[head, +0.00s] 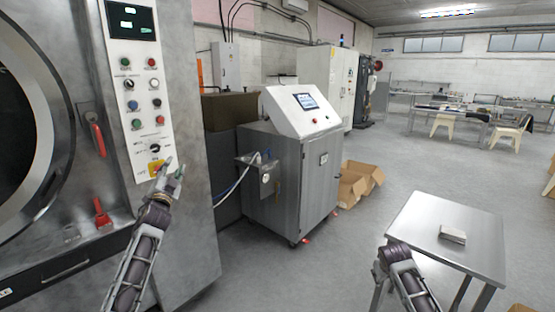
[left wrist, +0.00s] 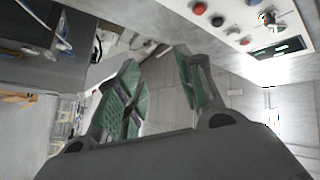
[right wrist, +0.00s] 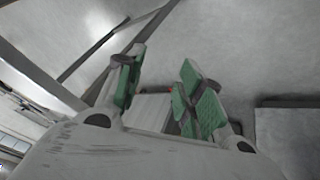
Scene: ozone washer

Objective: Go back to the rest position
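Panel buttons show there at top right. My right arm shows at the lower right of the head view, but its gripper is not clear there. In the right wrist view the right gripper's fingers (right wrist: 163,62) stand apart; a pale ribbed surface shows between them, apparently beyond.
The washer (head: 85,40) with its round door and red handle (head: 97,138) stands at left. A grey cabinet with a screen (head: 290,165) stands mid-view, cardboard boxes (head: 355,185) beside it. A metal table (head: 432,215) bearing a small pale block (head: 452,235) stands at right. Floor between is clear.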

